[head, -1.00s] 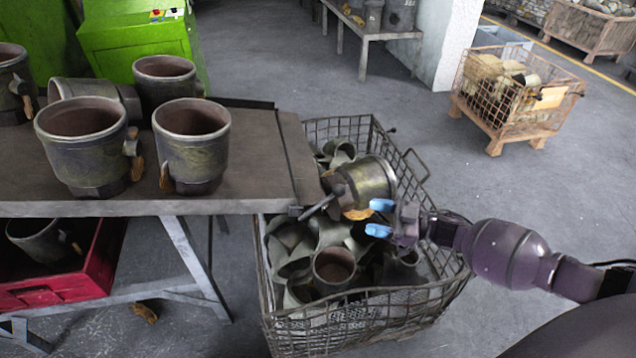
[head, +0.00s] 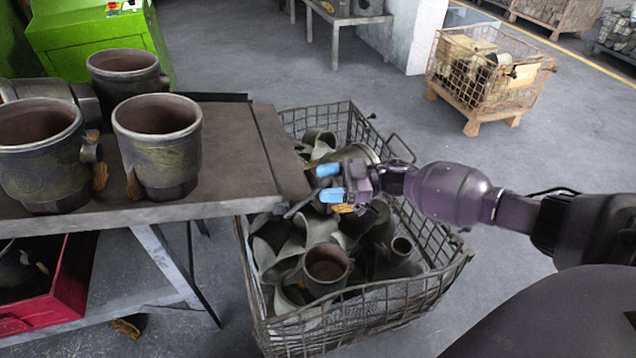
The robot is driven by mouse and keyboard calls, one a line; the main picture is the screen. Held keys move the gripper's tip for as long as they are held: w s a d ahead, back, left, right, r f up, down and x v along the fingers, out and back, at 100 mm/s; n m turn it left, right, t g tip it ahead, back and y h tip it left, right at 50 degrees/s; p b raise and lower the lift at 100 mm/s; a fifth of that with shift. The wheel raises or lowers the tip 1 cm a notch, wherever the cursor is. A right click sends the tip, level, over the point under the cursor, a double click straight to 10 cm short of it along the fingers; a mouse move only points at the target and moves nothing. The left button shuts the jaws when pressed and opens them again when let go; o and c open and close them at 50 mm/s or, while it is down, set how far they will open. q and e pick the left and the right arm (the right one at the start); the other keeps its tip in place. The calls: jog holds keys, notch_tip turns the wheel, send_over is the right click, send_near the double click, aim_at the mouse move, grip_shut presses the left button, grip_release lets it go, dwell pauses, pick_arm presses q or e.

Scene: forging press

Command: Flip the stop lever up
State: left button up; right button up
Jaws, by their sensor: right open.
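A short dark bar (head: 300,204), which looks like the stop lever, sticks out at a slant from the front right corner of the workbench (head: 225,150). Its right end lies close to my right gripper (head: 330,183). That gripper is open, with its two blue fingertips pointing left, one above the other, just off the bench's right edge. I cannot tell whether a fingertip touches the bar. A metal cup-shaped part (head: 362,153) lies on its side behind the gripper and is partly hidden by it. My left gripper is not in view.
A wire crate (head: 360,318) full of metal parts stands below the gripper, right of the bench. Several large metal cups (head: 160,145) stand on the bench's left. A red bin (head: 58,290) sits beneath. Floor is clear toward the wooden-footed crate (head: 475,115).

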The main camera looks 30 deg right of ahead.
jog(key=shift+x, duration=1.05)
jog(key=shift+c, duration=0.3)
